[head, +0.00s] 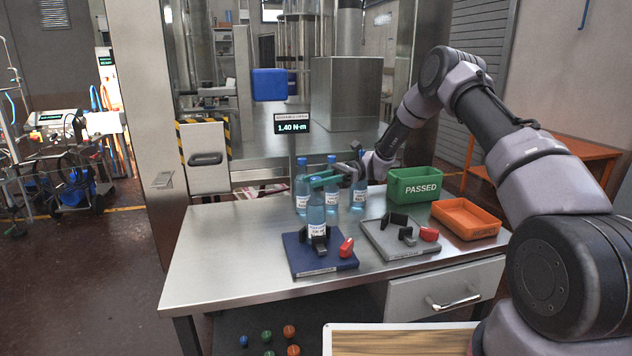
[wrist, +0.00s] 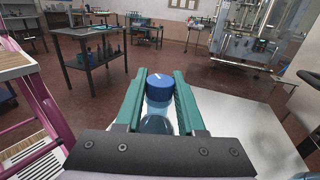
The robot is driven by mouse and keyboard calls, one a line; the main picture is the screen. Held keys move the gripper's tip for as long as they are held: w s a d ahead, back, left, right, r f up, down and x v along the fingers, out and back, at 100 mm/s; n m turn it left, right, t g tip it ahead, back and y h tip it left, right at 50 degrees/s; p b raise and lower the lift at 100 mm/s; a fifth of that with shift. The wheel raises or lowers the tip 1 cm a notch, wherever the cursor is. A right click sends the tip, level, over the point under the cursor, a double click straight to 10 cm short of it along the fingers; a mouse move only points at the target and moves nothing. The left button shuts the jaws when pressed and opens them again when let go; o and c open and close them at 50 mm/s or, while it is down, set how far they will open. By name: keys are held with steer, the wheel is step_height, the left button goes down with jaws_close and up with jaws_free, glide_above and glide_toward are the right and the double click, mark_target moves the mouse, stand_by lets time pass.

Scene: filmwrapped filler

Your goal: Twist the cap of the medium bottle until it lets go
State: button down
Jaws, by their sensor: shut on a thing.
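The bottle (head: 316,214), pale blue with a white label, stands upright in the clamp of the dark blue fixture (head: 306,263) at the front of the steel table. My gripper (head: 324,179) comes in from the right at the bottle's top, and its green fingers hide the cap in the head view. In the wrist view the blue cap (wrist: 159,87), with a white mark on top, sits between the two green fingertips (wrist: 164,75). My gripper is shut on this cap. The cap is on the bottle. The display (head: 293,127) reads 1.40 N·m.
Several similar bottles (head: 301,187) stand close behind the fixture. An empty grey fixture (head: 380,238) with black jaws and a red handle is to the right. A green bin marked PASSED (head: 415,187) and an orange tray (head: 467,234) stand farther right. The table's left side is clear.

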steer(key=c, duration=0.5)
jaws_free()
steer(key=v, duration=1)
steer(key=shift+w+d, duration=0.3)
